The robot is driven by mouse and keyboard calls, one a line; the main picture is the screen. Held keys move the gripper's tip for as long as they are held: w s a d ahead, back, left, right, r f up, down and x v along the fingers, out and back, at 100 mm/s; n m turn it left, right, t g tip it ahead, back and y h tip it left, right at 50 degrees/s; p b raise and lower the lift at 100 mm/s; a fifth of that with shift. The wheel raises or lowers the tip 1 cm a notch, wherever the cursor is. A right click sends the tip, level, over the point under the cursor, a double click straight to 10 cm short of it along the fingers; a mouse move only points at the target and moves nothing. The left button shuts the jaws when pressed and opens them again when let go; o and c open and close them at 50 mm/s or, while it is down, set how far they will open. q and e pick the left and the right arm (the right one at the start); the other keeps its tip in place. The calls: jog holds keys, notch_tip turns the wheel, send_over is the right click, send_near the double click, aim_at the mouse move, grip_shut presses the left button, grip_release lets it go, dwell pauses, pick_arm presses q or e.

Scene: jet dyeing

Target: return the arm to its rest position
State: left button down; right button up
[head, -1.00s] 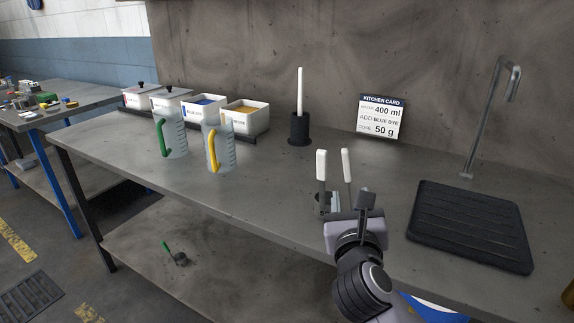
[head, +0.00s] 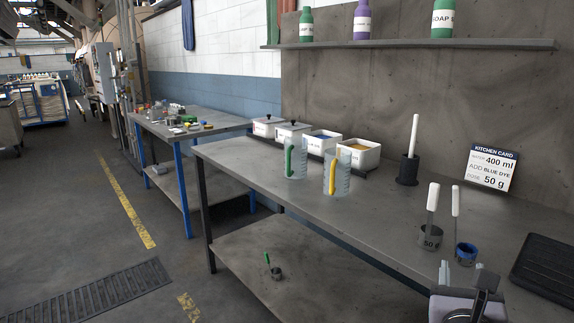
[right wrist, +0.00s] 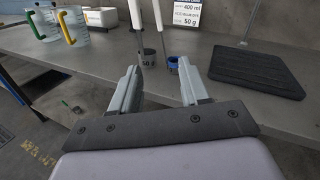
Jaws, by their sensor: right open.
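My right gripper (head: 461,275) is at the lower right of the head view, by the bench's front edge. In the right wrist view its two fingers (right wrist: 160,84) are spread apart with nothing between them. Beyond the fingertips stand a dark scoop marked 50 g (head: 430,238) and a smaller scoop with blue in its cup (head: 466,253). Both have upright white handles and stand on the bench, apart from the gripper; they also show in the right wrist view, as the 50 g scoop (right wrist: 148,61) and the blue scoop (right wrist: 173,62). My left gripper is not in view.
The grey bench (head: 390,225) holds a green-handled jug (head: 295,162), a yellow-handled jug (head: 342,180), dye bins (head: 358,158), a dark holder (head: 407,170), a kitchen card (head: 490,166) and a black mat (head: 548,268). A small green-handled scoop (head: 276,273) lies on the lower shelf.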

jog(key=s+a+f+m+g+y+p, duration=0.1)
jog(key=s+a+f+m+g+y, duration=0.2)
jog(key=f+m, duration=0.5)
jog(key=s+a+f+m+y, duration=0.3)
jog(key=f+m+y, duration=0.1)
jog(key=f, duration=0.7)
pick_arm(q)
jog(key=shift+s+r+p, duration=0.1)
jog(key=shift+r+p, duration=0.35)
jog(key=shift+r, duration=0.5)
pick_arm(e)
jog(key=s+a+f+m+g+y, duration=0.2)
jog(key=s+f+m, duration=0.9)
jog(key=m, duration=0.7)
jog(key=shift+s+a+f+m+y, duration=0.25)
jog(key=shift+s+y, duration=0.45)
jog(key=shift+s, duration=0.4)
jog(key=shift+w+r+g, duration=0.1)
jog(key=shift+g, duration=0.2)
jog(key=shift+c, duration=0.3)
